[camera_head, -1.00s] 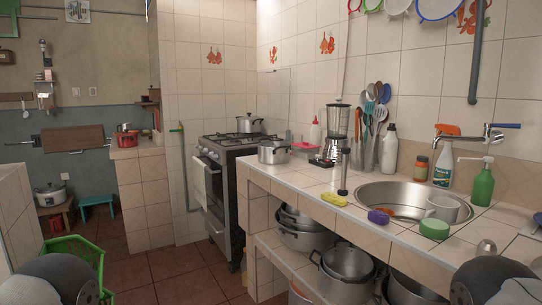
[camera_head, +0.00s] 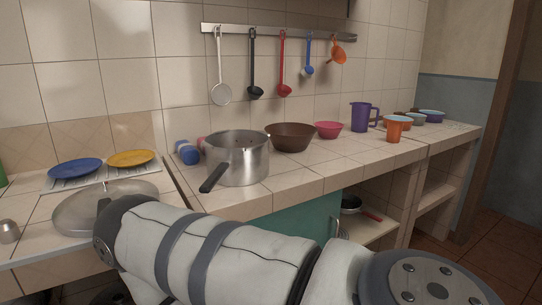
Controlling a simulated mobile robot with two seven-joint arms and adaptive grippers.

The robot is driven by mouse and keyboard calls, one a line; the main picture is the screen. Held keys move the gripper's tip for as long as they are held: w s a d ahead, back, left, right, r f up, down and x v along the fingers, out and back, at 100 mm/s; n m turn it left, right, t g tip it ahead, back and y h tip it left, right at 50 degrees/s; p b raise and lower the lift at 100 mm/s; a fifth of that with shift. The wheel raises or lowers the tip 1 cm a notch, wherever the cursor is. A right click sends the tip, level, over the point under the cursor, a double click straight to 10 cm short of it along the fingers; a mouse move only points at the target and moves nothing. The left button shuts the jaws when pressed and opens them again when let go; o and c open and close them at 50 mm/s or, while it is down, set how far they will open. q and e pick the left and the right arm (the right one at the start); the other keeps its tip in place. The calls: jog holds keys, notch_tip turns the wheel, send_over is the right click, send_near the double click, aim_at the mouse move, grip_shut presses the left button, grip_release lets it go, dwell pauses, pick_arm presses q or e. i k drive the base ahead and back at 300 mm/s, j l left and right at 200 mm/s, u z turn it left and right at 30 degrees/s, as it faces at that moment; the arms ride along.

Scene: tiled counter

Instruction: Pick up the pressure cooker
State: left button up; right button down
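A steel pot (camera_head: 243,163) with a black long handle (camera_head: 213,177) stands upright and uncovered on the tiled counter in the head view. It looks like the body of the pressure cooker. A round metal lid (camera_head: 72,213) lies on the counter to its lower left, partly hidden behind my arm. One of my arms crosses the foreground in front of the counter, below the pot and apart from it. Neither gripper shows in the head view.
A brown bowl (camera_head: 289,137), a pink bowl (camera_head: 328,130), a purple jug (camera_head: 361,117) and an orange cup (camera_head: 396,128) stand right of the pot. Blue (camera_head: 74,168) and yellow (camera_head: 131,158) plates are at left. Utensils hang from a wall rail (camera_head: 270,31).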

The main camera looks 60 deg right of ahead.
aim_at(238, 158)
jog(key=z, duration=1.9)
jog(key=u, duration=2.2)
jog(key=z, duration=2.2)
